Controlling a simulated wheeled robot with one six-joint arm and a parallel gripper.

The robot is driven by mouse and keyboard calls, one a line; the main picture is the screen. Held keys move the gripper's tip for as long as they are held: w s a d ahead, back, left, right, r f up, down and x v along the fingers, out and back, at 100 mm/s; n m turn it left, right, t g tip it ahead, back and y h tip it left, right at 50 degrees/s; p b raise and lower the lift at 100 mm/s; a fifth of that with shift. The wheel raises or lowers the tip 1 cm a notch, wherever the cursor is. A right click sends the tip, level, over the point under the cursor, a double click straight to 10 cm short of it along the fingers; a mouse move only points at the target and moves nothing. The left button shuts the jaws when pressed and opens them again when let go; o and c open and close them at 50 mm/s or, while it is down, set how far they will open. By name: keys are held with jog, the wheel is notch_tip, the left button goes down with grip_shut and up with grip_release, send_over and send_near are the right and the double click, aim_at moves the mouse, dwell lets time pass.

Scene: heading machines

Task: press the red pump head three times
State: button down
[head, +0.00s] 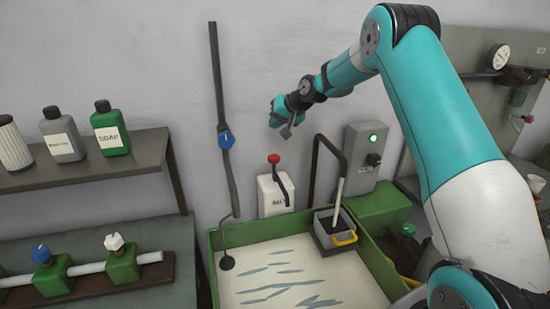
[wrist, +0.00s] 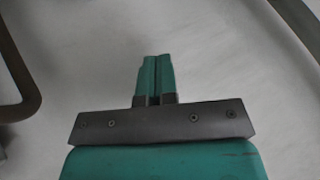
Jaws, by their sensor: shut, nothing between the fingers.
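The red pump head (head: 274,158) sits on top of a white dispenser (head: 272,194) against the wall, behind the green-rimmed tray. A dark spout or lever runs down the dispenser's right side. My gripper (head: 287,134) is in the air above and slightly right of the red pump head, apart from it in the head view. In the wrist view my gripper's fingers (wrist: 157,80) are closed together with nothing between them. The pump head does not show in the wrist view; only pale wall and dark pipes appear there.
A green-rimmed tray (head: 382,268) lies in front of the dispenser. A dark bent pipe (head: 314,165) rises just right of it, near a grey box with a green light (head: 367,157). A dark vertical pipe with a blue valve (head: 226,140) stands left. Bottles (head: 110,130) stand on a shelf.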

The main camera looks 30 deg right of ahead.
aim_at(273, 155)
notch_tip(273, 155, down, 8)
jog(key=b, duration=0.4)
jog(key=shift+f+b, duration=0.15)
jog(key=shift+b, duration=0.25)
jog(key=shift+f, duration=0.1)
dwell(1.5)
jog(key=shift+f+b, duration=0.3)
jog(key=shift+b, duration=0.05)
jog(key=shift+s+f+b, duration=0.1)
jog(key=shift+f+b, duration=0.75)
jog(key=shift+f, duration=0.45)
dwell(0.9)
dwell(0.3)
jog(key=shift+r+p, duration=0.9)
jog(key=shift+r, duration=0.75)
jog(key=shift+r+p, duration=1.5)
jog(key=shift+r, duration=1.05)
